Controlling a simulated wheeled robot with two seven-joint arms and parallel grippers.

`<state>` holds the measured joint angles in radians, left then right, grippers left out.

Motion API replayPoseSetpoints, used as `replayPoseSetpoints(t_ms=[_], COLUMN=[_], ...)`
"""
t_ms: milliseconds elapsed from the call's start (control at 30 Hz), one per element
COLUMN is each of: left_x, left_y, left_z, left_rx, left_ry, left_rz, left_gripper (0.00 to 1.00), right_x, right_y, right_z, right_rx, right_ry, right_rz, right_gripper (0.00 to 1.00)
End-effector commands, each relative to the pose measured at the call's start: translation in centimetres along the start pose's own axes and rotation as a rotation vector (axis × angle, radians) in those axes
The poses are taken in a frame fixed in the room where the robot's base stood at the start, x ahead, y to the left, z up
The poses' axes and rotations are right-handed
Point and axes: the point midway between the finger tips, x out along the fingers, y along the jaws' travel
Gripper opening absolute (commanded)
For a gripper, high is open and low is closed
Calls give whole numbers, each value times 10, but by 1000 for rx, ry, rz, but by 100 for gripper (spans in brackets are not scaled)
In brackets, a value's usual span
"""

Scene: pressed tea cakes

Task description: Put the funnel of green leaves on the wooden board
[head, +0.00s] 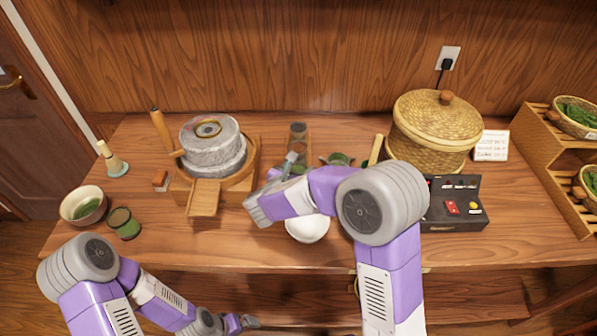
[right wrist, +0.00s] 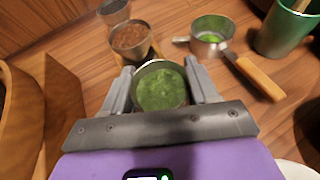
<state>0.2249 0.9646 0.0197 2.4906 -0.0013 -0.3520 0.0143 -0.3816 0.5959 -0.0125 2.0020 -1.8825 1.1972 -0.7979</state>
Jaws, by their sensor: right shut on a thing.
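In the right wrist view, my right gripper (right wrist: 163,90) is shut on the funnel of green leaves (right wrist: 160,86), a round vessel whose green filling shows from above. The funnel sits upright between the two fingers. In the head view, my right gripper (head: 281,176) is near the middle of the table and its wrist hides most of the funnel. Just beyond it is a small wooden board (head: 306,154) with glass vessels (head: 298,131) on it; one holds brown stuff (right wrist: 131,38). I cannot tell whether the funnel touches the board. My left gripper (head: 240,322) is low, below the table's front edge.
A stone mill (head: 212,145) stands left of my right gripper. A white bowl (head: 307,229) is in front. A small pan with a wooden handle (right wrist: 212,38) and a green cup (right wrist: 284,28) stand to the right. A lidded basket (head: 435,130) and black case (head: 455,203) are farther right.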

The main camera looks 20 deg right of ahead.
Motion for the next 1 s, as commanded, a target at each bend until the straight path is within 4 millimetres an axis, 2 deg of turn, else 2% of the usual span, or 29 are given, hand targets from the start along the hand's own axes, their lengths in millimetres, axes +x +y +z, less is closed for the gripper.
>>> replayPoseSetpoints(t_ms=[267,300,467,833,1000], left_x=[2,3,2,-2,-8], left_y=[-1,-1,-1,1,3], left_z=[0,0,0,0,0], left_rx=[0,0,0,0,0], left_ry=[0,0,0,0,0], left_rz=[0,0,0,0,0], left_gripper=[100,100,100,100,100], right_x=[1,1,1,-1,-30], right_y=[0,0,0,0,1], right_z=[-2,-2,-1,3,4], right_rx=[2,1,1,2,1], right_ry=[-1,-1,0,0,-1], right_rz=[1,0,0,0,5], right_gripper=[28,61,85,85,85])
